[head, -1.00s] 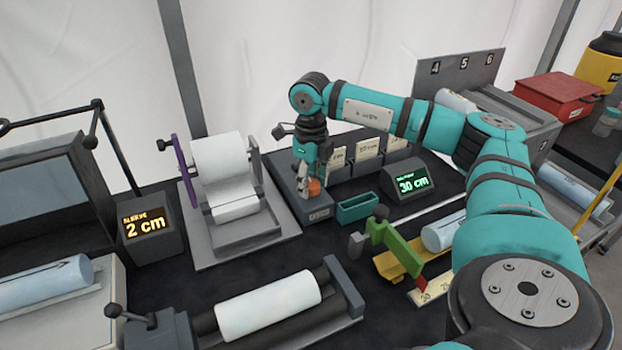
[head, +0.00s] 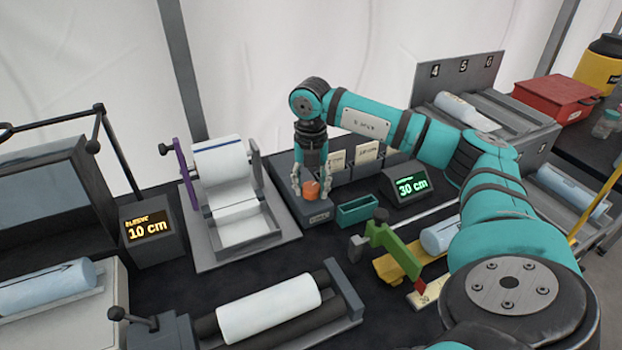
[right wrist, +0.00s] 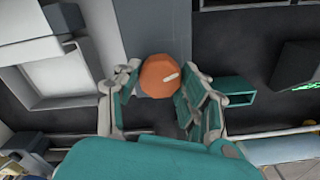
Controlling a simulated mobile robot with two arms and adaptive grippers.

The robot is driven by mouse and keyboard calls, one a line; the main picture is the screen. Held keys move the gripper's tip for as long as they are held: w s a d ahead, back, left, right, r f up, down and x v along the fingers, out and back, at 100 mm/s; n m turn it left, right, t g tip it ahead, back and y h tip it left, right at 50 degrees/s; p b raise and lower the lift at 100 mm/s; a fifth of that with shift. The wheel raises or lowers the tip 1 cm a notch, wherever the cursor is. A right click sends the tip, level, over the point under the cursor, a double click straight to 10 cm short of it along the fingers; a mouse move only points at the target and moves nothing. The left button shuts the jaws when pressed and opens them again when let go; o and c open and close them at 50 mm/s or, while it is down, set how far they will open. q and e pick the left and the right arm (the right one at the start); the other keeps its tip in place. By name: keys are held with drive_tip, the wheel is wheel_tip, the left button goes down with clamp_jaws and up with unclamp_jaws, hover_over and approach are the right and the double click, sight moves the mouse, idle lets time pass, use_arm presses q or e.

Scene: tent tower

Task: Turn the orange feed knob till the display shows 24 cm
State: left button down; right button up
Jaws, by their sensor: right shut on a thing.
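The orange feed knob (head: 311,188) sits on a grey block (head: 316,216) at the back middle. It also shows in the right wrist view (right wrist: 158,76), with a pale mark on its top pointing to the upper right. My right gripper (head: 311,193) comes down from above and is shut on the knob, one finger on each side. The display with amber digits (head: 148,228), at the left, reads 10 cm. A second display with green digits (head: 411,187), right of the knob, reads 30 cm. My left gripper is out of view.
A white roll on a stand (head: 222,160) with a purple lever is left of the knob. A small teal tray (head: 358,210) is close by on the right. A green and yellow tool (head: 392,247) and a white roll on dark rollers (head: 268,308) lie in front.

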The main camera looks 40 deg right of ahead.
drive_tip(key=m, duration=0.4)
drive_tip(key=shift+r+m+p, duration=0.15)
drive_tip(key=shift+m+p, duration=0.15)
drive_tip(key=shift+p, duration=0.05)
drive_tip(key=m, duration=0.4)
drive_tip(key=shift+m+p, duration=0.3)
drive_tip(key=shift+p, duration=0.1)
drive_tip(key=m+p, duration=0.1)
drive_tip(key=m, duration=0.3)
drive_tip(key=shift+m, duration=0.3)
drive_tip(key=shift+w+d+m+p, duration=0.1)
drive_tip(key=shift+m+p, duration=0.35)
drive_tip(key=shift+m, duration=1.75)
drive_tip(key=o, duration=1.2)
